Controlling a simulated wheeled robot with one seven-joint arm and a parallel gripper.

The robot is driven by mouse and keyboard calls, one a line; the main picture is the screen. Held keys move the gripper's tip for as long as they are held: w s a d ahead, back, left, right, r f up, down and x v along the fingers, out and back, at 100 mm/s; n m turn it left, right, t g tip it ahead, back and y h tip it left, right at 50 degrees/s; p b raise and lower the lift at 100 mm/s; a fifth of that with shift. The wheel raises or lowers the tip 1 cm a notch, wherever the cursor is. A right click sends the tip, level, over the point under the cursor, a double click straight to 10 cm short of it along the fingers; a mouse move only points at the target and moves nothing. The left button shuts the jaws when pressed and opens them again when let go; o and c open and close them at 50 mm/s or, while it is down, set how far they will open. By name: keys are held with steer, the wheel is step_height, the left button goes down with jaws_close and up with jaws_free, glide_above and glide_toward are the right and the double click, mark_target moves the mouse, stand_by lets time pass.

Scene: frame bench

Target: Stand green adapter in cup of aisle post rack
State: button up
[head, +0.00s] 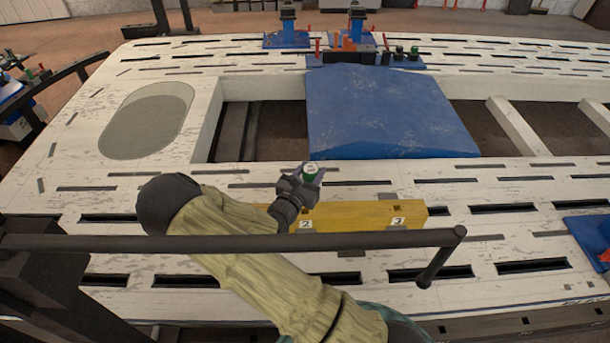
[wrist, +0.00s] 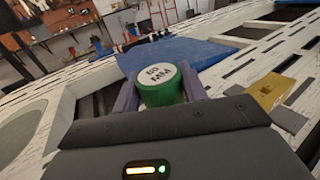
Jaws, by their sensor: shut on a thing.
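The green adapter (head: 309,169) has a white top; in the wrist view it is a green cylinder (wrist: 163,93) with a white, printed label on top. My gripper (head: 304,176) is shut on it, and in the wrist view its two purple-grey fingers (wrist: 158,88) lie on either side of the adapter. In the head view it is held at the back edge of a yellow block (head: 365,217) with labels 2 and 3; its height above the bench is hard to judge. I cannot tell which thing is the aisle post rack or see its cup clearly.
A blue sheet (head: 385,115) covers part of the bench openings. Blue plates with posts and small parts (head: 372,58) stand at the far side. An oval recess (head: 148,120) is at left. A dark rail (head: 230,242) crosses in front. The slotted white bench top is mostly clear.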

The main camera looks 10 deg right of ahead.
steer(key=y, duration=0.1)
steer(key=n+t, duration=0.1)
steer(key=n+y, duration=0.1)
steer(key=shift+s+d+f+t+y, duration=0.2)
steer(key=shift+f+t+y, duration=0.1)
steer(key=shift+t, duration=0.1)
steer(key=shift+s+a+f+n+t+y, duration=0.3)
steer(key=shift+f+n+t+y, duration=0.25)
steer(key=shift+y, duration=0.4)
steer(key=shift+s+a+f+n+t+y, duration=0.25)
steer(key=shift+f+n+y, duration=0.15)
steer(key=shift+n+y, duration=0.45)
steer(key=shift+w+d, duration=0.1)
